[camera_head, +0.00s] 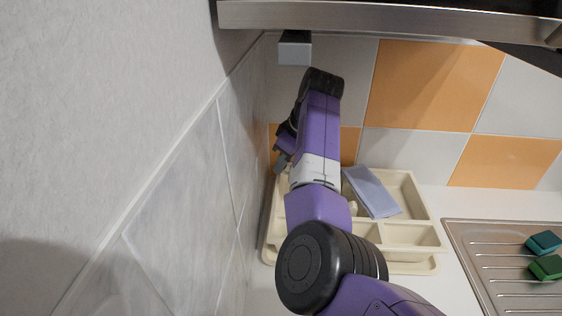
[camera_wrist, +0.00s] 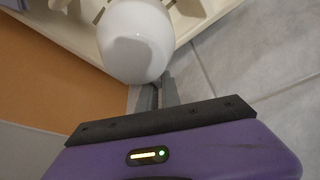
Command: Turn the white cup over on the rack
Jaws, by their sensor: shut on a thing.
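The white cup (camera_wrist: 135,42) shows at the top middle of the wrist view, as a smooth round white shape with a shaded patch. I cannot tell which way its opening faces. My gripper (camera_wrist: 160,92) is shut on the cup at its lower right edge. The cream rack (camera_head: 434,240) stands on the counter in the corner; its slotted edge also shows behind the cup in the wrist view (camera_wrist: 193,28). In the head view my gripper (camera_head: 281,160) is over the rack's far left part, close to the left wall. The cup is hidden there by my arm.
A blue-grey folded cloth or board (camera_head: 372,191) lies on the rack. The tiled wall (camera_head: 190,190) is tight on the left. A grey hood edge (camera_head: 400,20) hangs above. A ribbed metal drainer (camera_head: 480,260) with a teal sponge (camera_head: 543,242) and green sponge (camera_head: 546,267) is at right.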

